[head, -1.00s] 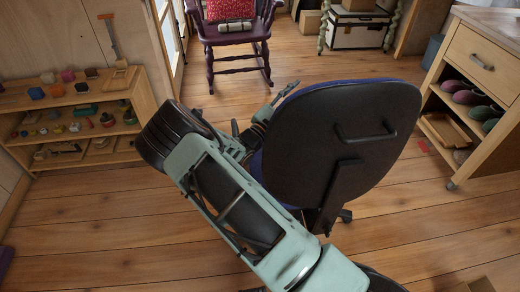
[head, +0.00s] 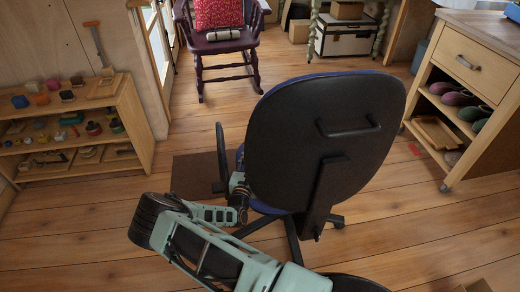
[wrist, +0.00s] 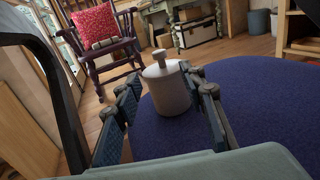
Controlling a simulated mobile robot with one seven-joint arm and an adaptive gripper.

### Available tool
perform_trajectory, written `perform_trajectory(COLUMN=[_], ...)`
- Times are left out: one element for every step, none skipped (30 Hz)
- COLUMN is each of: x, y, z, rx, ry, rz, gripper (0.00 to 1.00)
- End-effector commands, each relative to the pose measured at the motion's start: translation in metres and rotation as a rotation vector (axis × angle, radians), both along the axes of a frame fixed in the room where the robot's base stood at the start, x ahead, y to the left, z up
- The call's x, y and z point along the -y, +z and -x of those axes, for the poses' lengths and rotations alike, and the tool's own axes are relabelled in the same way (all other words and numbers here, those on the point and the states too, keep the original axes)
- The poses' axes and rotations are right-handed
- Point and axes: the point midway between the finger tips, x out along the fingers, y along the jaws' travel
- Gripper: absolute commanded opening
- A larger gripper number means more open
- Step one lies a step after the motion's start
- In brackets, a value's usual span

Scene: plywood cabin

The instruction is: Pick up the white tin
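The white tin (wrist: 166,92), a pale cylinder with a knobbed lid, stands upright on the blue seat (wrist: 250,90) of an office chair in the wrist view. My gripper (wrist: 165,100) is open, with one finger on each side of the tin. A gap shows between the left finger and the tin; the right finger looks very close to it, and I cannot tell if it touches. In the head view the chair's black back (head: 320,130) hides the tin and most of my gripper.
A black armrest (head: 221,155) rises at the chair's left side, and also at the left in the wrist view (wrist: 50,85). A low shelf (head: 140,110) with small objects stands left, a wooden cabinet (head: 470,85) right. A purple rocking chair (head: 228,45) stands behind on open floor.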

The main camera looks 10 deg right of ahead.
Motion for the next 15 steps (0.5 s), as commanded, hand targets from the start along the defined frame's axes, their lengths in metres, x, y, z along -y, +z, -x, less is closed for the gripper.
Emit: perform_trajectory(x=[0.004, 0.006, 0.009, 0.011, 0.012, 0.014, 0.016, 0.017, 0.018, 0.018, 0.019, 0.020, 0.021, 0.023, 0.025], y=[-0.002, -0.002, -0.002, -0.002, -0.002, -0.002, -0.002, -0.001, -0.001, -0.001, -0.001, -0.001, -0.001, -0.001, -0.001], z=[-0.007, -0.012, -0.018, -0.023, -0.027, -0.032, -0.035, -0.038, -0.041, -0.042, -0.044, -0.046, -0.049, -0.052, -0.058], rx=[0.001, 0.002, 0.002, 0.001, 0.001, 0.001, 0.002, 0.002, 0.002, 0.001, 0.001, 0.001, 0.001, 0.001, 0.004], ry=[-0.002, -0.002, -0.003, -0.002, -0.002, -0.003, -0.003, -0.003, -0.002, -0.002, -0.002, -0.003, -0.004, -0.004, -0.003], rz=[0.000, 0.001, 0.001, 0.002, 0.000, 0.000, 0.001, 0.001, 0.000, -0.001, -0.001, -0.001, -0.001, -0.001, -0.001], gripper=[0.38, 0.38, 0.38, 0.38, 0.38, 0.38, 0.38, 0.38, 0.38, 0.38, 0.38, 0.38, 0.38, 0.38, 0.38])
